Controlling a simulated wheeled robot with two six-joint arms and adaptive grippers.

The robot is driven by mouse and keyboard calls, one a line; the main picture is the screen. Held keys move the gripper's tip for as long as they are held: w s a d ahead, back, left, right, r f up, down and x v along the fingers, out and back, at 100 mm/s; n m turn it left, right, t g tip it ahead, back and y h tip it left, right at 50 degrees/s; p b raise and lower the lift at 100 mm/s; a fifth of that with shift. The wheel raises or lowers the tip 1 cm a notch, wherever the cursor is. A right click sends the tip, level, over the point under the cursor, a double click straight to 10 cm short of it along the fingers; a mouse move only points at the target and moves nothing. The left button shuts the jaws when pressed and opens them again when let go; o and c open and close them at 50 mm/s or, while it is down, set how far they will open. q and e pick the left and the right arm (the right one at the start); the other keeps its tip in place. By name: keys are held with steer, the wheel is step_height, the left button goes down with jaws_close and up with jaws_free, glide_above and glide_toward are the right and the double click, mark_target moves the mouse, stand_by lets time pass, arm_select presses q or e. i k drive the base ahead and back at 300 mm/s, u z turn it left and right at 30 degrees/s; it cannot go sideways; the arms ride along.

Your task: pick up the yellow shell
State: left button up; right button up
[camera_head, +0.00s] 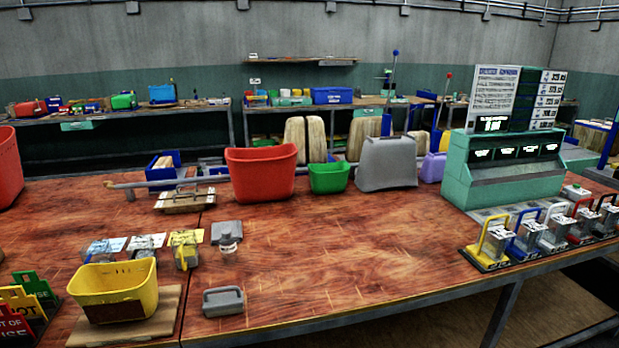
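Several yellow things are in view, and I cannot tell for sure which is the yellow shell. A yellow open bin (131,277) sits on a wooden board at the front left of the table. A small yellow piece (186,253) stands on the table to the right of the bin, by a yellow card. A yellow-handled block (488,245) stands at the left end of a row of handled blocks at the right edge. Neither of my grippers shows in this view, and nothing is seen touching these things.
A red bin (262,174), a green bin (329,177) and a grey housing (387,165) stand along the back of the wooden table (330,255). A teal machine (505,172) stands at the right. A grey handled block (222,301) lies near the front. The table's middle is clear.

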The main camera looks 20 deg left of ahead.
mark_target(114, 297)
steer(key=u, duration=1.05)
steer(key=i, duration=0.95)
steer(key=u, duration=0.75)
